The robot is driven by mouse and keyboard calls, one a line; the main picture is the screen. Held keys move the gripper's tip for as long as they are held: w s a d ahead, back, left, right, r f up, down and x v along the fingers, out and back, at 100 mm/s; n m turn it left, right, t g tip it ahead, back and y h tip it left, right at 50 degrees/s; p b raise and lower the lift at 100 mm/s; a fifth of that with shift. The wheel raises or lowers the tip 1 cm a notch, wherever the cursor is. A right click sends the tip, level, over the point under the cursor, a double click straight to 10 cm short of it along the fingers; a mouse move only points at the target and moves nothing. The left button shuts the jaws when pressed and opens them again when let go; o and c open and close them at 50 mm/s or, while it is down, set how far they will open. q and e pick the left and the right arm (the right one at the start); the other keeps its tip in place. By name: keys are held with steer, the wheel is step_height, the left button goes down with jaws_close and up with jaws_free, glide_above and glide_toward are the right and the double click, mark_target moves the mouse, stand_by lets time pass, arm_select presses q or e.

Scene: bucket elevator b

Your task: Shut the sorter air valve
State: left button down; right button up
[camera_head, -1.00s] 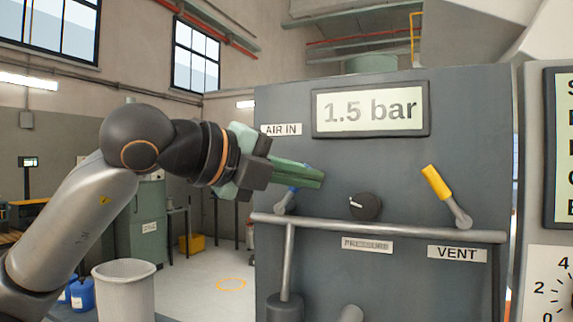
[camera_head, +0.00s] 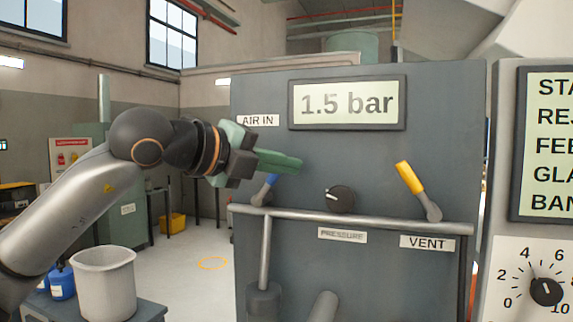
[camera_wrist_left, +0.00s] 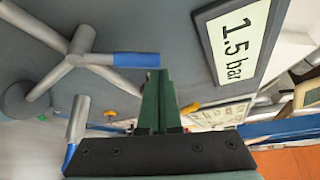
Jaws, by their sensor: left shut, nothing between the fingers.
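The air-in valve lever has a blue handle (camera_head: 270,181) on the grey panel (camera_head: 310,165), below the AIR IN label (camera_head: 258,120). It tilts up to the right from its grey pivot. My left gripper (camera_head: 299,163) is shut and empty, its green fingers crossing just above the handle. In the left wrist view the blue handle (camera_wrist_left: 136,59) lies beside the fingertips (camera_wrist_left: 158,76), very close; I cannot tell whether they touch. The pressure display (camera_head: 347,103) reads 1.5 bar. My right gripper is not in view.
A grey rail (camera_head: 350,219) runs across the panel below the levers. A black pressure knob (camera_head: 340,199) and a yellow-handled vent lever (camera_head: 410,178) are to the right. A white bin (camera_head: 103,285) stands at lower left.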

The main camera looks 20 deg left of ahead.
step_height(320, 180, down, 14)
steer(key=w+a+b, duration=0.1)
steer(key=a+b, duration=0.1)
steer(key=b, duration=1.6)
arm_select(q)
steer(key=a+r+n+t+h, duration=0.1)
steer(key=a+n+t, duration=0.5)
steer(key=a+n, duration=0.4)
steer(key=n, duration=0.2)
steer(key=shift+w+a+n+b, duration=0.2)
steer(key=shift+a+n+b, duration=0.1)
steer(key=shift+a+b, duration=0.1)
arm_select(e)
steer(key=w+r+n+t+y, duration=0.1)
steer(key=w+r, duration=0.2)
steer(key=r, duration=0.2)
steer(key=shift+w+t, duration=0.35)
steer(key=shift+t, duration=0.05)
arm_select(q)
steer(key=shift+h, duration=0.4)
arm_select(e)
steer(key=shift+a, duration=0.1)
arm_select(q)
steer(key=shift+r, duration=0.1)
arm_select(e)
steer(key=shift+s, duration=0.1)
